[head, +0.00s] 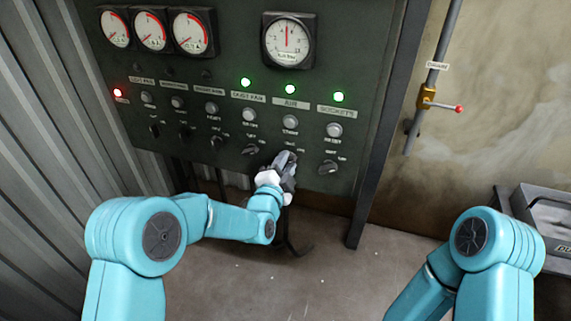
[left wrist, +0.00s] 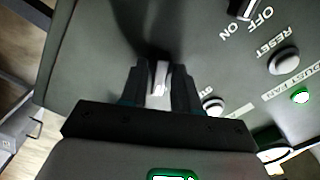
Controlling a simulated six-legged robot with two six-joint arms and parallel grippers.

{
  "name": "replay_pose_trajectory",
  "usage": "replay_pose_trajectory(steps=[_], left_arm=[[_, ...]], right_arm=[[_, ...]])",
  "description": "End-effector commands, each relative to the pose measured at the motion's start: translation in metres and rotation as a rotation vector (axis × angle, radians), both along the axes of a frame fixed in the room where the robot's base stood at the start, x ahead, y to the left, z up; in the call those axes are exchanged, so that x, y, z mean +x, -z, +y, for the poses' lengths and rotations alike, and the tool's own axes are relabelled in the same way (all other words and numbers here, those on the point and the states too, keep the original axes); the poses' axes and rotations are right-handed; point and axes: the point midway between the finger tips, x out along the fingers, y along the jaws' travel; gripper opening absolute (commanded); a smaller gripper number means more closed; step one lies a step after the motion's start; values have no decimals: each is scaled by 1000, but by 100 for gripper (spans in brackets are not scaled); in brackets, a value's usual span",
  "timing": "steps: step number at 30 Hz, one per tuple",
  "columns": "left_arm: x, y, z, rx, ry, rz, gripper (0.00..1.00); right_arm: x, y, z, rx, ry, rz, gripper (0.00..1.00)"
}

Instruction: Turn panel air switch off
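The dark green control panel (head: 235,130) fills the upper middle of the head view. Its AIR column has a lit green lamp (head: 290,89) and a grey round button (head: 290,122). The AIR switch is the rotary knob below that button, mostly hidden in the head view by my left gripper (head: 286,160). In the left wrist view, the fingers of my left gripper (left wrist: 160,88) stand on both sides of the AIR switch (left wrist: 160,76), closed around its pale-edged grip. My right gripper is out of view.
The dust fan knob (head: 251,149) and the sockets knob (head: 328,167) flank the AIR switch closely. A pipe with a red-tipped valve lever (head: 459,109) runs down the wall to the right. A grey bin (head: 540,215) stands at far right. Corrugated metal lies left.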

Motion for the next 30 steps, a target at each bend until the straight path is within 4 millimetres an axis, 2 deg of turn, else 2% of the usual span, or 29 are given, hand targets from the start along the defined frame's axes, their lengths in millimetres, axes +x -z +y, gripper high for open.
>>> replay_pose_trajectory(steps=[5,11,17,30], left_arm=[[0,1,0,-7,1,3,1],[0,4,0,-64,0,20,1],[0,7,0,-193,0,61,1],[0,7,-1,-586,1,189,1]], right_arm=[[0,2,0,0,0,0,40],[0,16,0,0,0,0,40],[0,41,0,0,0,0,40],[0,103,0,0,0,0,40]])
